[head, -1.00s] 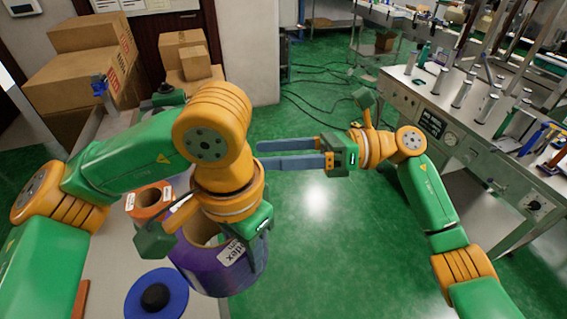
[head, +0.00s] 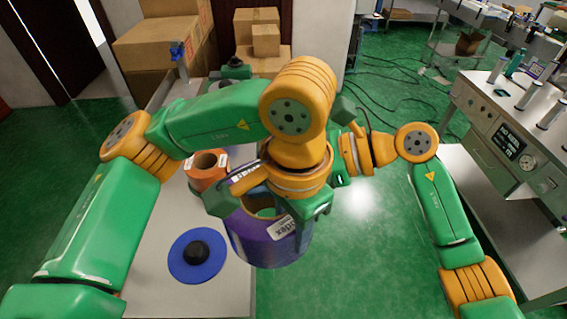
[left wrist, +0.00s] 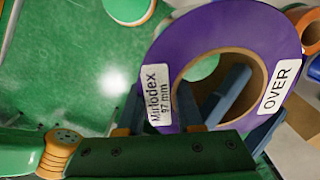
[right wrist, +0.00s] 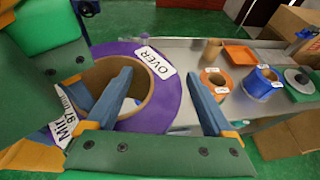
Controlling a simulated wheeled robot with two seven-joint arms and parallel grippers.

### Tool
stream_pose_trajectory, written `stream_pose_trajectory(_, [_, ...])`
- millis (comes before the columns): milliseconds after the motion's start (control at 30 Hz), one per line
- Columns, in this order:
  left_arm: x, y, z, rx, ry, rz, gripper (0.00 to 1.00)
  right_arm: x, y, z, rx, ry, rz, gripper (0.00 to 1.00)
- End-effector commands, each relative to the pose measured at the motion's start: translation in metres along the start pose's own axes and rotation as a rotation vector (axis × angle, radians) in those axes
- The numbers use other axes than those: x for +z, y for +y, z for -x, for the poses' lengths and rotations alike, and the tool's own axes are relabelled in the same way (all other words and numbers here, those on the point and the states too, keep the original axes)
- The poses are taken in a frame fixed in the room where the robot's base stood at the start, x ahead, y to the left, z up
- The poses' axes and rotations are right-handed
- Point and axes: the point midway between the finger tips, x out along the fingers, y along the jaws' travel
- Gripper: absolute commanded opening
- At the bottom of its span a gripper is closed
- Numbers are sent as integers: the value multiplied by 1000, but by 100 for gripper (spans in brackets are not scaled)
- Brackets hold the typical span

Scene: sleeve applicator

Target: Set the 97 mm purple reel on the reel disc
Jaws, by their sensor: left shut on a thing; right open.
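The purple reel (head: 268,240) is a thick ring with a brown core. Its label in the left wrist view (left wrist: 158,95) reads 97 mm. My left gripper (head: 262,197) is shut on the reel and holds it beside the bench edge; the wrist hides much of the grip. The blue disc with a black hub (head: 183,266) lies on the bench, left of the reel and apart from it. My right gripper (right wrist: 160,100) is open, one finger across the reel's core opening and the other beyond its rim. Contact with the reel cannot be told.
An orange reel (head: 207,178) stands on the bench (head: 150,262) behind the disc. A blue reel (right wrist: 262,82) is beside it in the right wrist view. Cardboard boxes (head: 163,48) are stacked at the back. A grey machine (head: 500,135) stands right; green floor lies between.

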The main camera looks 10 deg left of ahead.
Motion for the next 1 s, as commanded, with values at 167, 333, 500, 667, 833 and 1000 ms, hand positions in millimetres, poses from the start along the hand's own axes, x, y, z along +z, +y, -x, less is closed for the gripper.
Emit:
stream_pose_trajectory(167, [0,0,1,-1,2,0,0,0,0,0,0,0,-1,73])
stream_pose_trajectory(333, [0,0,1,0,2,0,0,0,-1,1,-2,0,-1,27])
stream_pose_trajectory(500, [0,1,1,3,2,-2,0,0,-2,1,-7,0,-2,0])
stream_pose_trajectory(667, [0,2,1,5,2,-4,54,2,-2,2,-10,-7,-2,0])
stream_pose_trajectory(833, [0,1,1,3,2,-2,70,3,-1,1,-5,-7,-1,0])
stream_pose_trajectory(1000, [-1,1,3,2,3,-1,70,3,-1,1,-3,-7,-1,0])
